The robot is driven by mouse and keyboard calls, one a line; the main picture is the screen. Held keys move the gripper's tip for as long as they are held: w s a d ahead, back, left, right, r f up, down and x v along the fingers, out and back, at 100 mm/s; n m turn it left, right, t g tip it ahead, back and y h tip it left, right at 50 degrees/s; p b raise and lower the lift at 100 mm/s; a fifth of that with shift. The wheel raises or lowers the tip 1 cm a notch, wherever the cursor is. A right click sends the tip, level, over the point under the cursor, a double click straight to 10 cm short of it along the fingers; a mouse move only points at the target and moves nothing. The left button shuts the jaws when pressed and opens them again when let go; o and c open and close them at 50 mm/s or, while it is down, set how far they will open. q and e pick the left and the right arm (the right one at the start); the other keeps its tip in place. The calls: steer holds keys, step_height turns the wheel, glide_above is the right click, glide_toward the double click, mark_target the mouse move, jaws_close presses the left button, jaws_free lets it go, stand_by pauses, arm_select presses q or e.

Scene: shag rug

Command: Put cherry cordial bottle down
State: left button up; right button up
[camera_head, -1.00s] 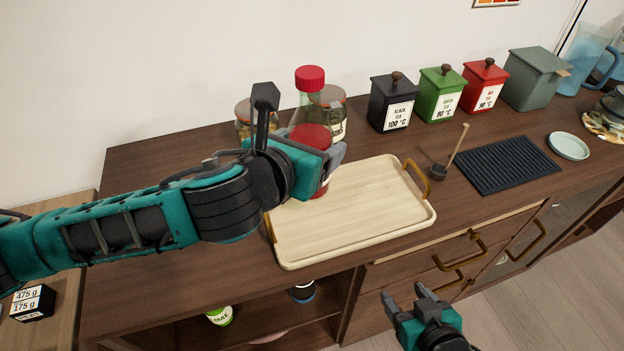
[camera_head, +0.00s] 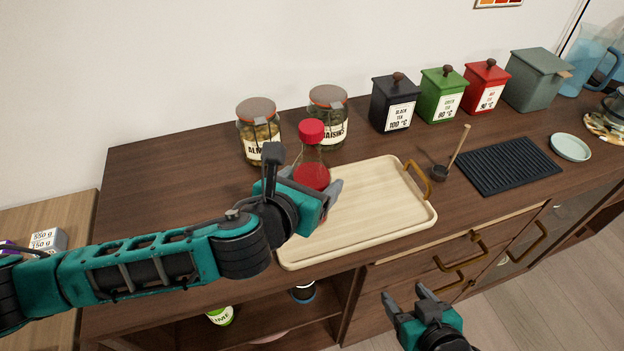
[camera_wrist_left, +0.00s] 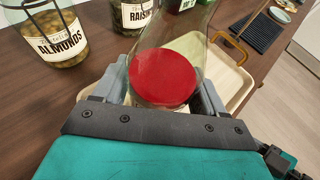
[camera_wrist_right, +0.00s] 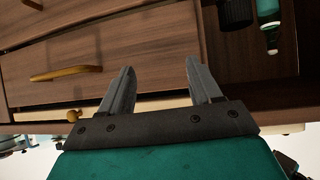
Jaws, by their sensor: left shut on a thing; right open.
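The cherry cordial bottle (camera_head: 312,172) has a red cap, clear shoulders and red liquid inside. My left gripper (camera_head: 322,190) is shut on it, and it stands about upright at the left part of the wooden tray (camera_head: 385,215). I cannot tell whether its base touches the tray, as the gripper hides its lower part. In the left wrist view the bottle (camera_wrist_left: 163,78) sits between the fingers. My right gripper (camera_head: 418,298) is open and empty in front of the cabinet drawers; its two fingers show apart in the right wrist view (camera_wrist_right: 160,90).
Jars of almonds (camera_head: 258,132) and raisins (camera_head: 328,118) stand behind the bottle. Black (camera_head: 394,104), green (camera_head: 443,95) and red (camera_head: 485,88) tea tins stand at the back right. A dark ribbed mat (camera_head: 507,165) lies right of the tray. The tray's right side is bare.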

arm_select(q)
steer(key=o, duration=1.7)
steer(key=shift+f, duration=0.1)
steer(key=shift+c, duration=0.2)
steer(key=shift+s+r, duration=0.1)
steer(key=shift+r, duration=0.1)
steer(key=v, duration=1.1)
steer(key=shift+s+a, duration=0.3)
steer(key=shift+r, duration=0.1)
